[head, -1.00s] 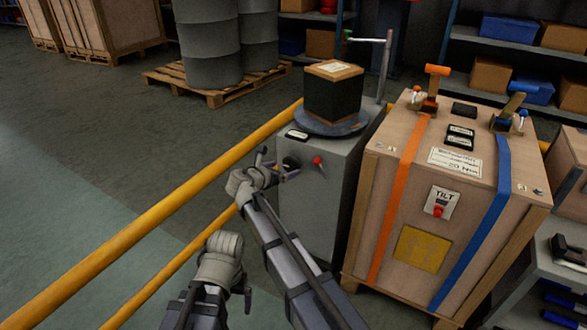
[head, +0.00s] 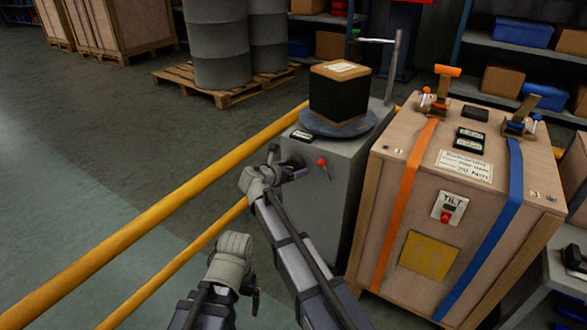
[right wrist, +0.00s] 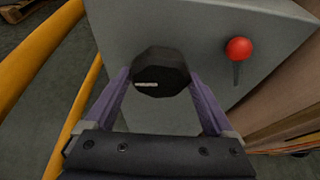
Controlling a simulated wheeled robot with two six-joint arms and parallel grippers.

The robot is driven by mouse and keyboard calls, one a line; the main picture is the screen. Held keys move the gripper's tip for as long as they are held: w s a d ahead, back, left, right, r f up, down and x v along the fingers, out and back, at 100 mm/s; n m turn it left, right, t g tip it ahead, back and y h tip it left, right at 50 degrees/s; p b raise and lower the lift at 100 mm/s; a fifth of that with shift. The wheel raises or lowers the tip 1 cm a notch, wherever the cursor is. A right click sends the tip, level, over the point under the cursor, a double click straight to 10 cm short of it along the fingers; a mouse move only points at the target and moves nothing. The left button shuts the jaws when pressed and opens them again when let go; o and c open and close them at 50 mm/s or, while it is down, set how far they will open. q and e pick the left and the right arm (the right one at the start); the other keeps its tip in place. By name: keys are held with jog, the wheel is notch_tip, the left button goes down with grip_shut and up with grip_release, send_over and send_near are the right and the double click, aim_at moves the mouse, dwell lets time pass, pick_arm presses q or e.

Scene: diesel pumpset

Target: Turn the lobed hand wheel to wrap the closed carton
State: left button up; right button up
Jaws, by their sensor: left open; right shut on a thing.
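The carton (head: 340,95) stands upright on a round turntable (head: 336,128) on the grey machine in the head view. Its sides are dark and its brown top carries a white label. The black lobed hand wheel (right wrist: 160,72), with a pale mark, is on the machine's front in the right wrist view. My right gripper (right wrist: 158,84) has its purple fingers on either side of the wheel, shut on it. In the head view my right gripper (head: 287,166) mostly hides the wheel. My left gripper (head: 256,294) is open and empty, low and apart from the machine.
A red-knobbed lever (right wrist: 238,50) sits right of the wheel. A wooden crate (head: 395,170) with orange and blue straps stands close on the machine's right. Yellow rails (head: 180,197) run along the left. A post with an arm (head: 392,65) rises behind the carton.

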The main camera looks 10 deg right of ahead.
jog(key=shift+c, duration=1.4)
jog(key=shift+s+f+m+t+y, duration=0.1)
jog(key=shift+m+t+y, duration=0.4)
jog(key=shift+m, duration=0.5)
jog(key=shift+d+f+m+t+y+b, duration=0.1)
jog(key=shift+m+t+y+b, duration=0.35)
jog(key=shift+m+b, duration=0.4)
jog(key=m+t+b, duration=0.1)
jog(key=m+t, duration=0.1)
jog(key=m, duration=0.1)
jog(key=shift+y+b, duration=0.35)
jog(key=shift+b, duration=0.05)
jog(key=shift+m+t+b, duration=0.45)
jog(key=shift+m+b, duration=0.3)
jog(key=shift+m, duration=0.5)
